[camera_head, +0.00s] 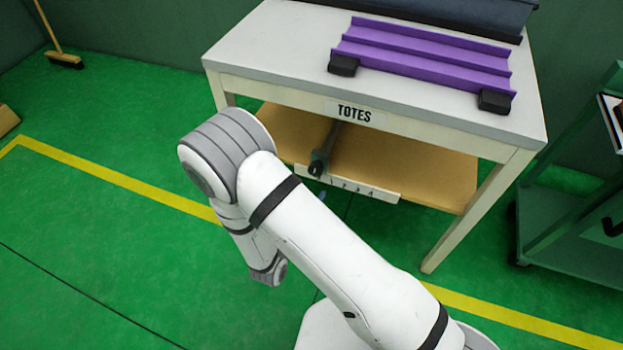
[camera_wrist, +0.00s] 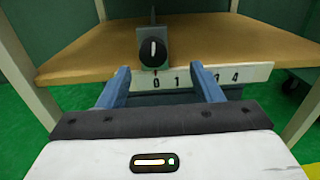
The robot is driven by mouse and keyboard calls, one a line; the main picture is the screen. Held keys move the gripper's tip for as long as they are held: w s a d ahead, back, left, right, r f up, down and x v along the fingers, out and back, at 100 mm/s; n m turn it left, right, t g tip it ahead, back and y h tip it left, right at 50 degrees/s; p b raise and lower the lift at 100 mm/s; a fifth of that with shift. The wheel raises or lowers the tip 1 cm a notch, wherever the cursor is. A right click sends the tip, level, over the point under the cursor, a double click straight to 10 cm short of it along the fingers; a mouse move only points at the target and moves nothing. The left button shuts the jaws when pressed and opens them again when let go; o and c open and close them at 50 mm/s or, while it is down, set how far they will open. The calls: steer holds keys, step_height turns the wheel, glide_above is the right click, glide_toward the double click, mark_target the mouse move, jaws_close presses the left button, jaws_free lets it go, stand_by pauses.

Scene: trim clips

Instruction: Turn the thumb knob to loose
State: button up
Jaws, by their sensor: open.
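The thumb knob (camera_wrist: 153,52) is a round black knob with an upright white line on its face, at the front of the lower shelf. In the head view it is the dark end (camera_head: 317,168) of a grey rod. Below it is a white strip (camera_wrist: 257,73) with black digits, partly hidden by my fingers; I cannot read a loose mark. My gripper (camera_wrist: 161,86) is open and empty, its two blue-grey fingers apart, in front of and below the knob and not touching it. In the head view my arm hides most of the gripper.
The table (camera_head: 270,45) has a label reading TOTES and a wooden lower shelf (camera_head: 400,163). A purple ridged tray (camera_head: 425,55) with black end blocks lies on top. Table legs flank the shelf. A green cart (camera_head: 580,225) stands at right.

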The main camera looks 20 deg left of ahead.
mark_target(314, 173)
steer(key=shift+n+y, duration=0.3)
steer(key=w, duration=0.2)
steer(key=w+b, duration=0.1)
steer(key=w, duration=0.2)
steer(key=w+b, duration=0.1)
steer(key=w, duration=0.1)
steer(key=shift+w+f, duration=0.15)
steer(key=shift+f, duration=0.2)
steer(key=shift+c, duration=0.3)
